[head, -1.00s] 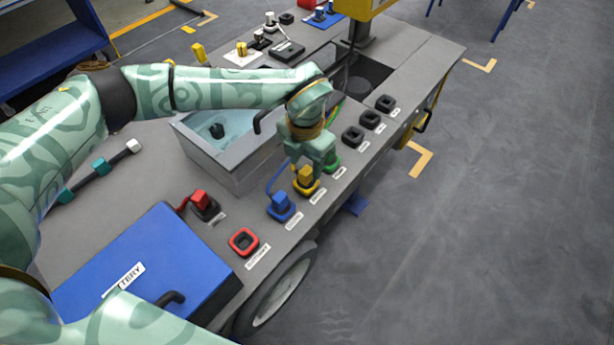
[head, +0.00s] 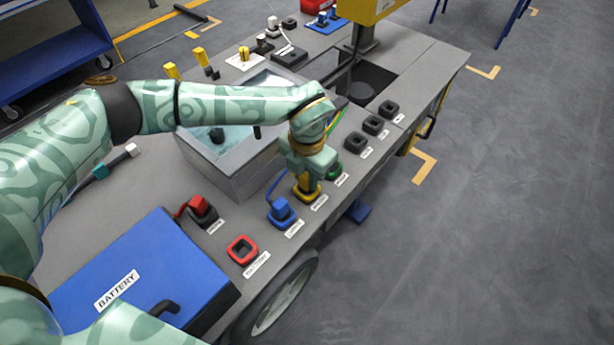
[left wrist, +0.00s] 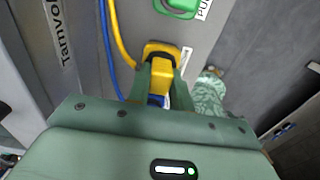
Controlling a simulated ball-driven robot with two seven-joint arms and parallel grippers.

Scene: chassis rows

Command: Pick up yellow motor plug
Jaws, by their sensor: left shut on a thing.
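In the left wrist view the yellow plug (left wrist: 161,75) lies between the two green fingers, with a yellow cable running off upward. My right gripper is not in view.
An open red socket (head: 243,249) and a red plug (head: 202,208) are nearer. Several black sockets (head: 372,125) line the edge farther along. A grey bin (head: 225,170) stands close beside the arm. A blue battery box (head: 145,275) fills the near left.

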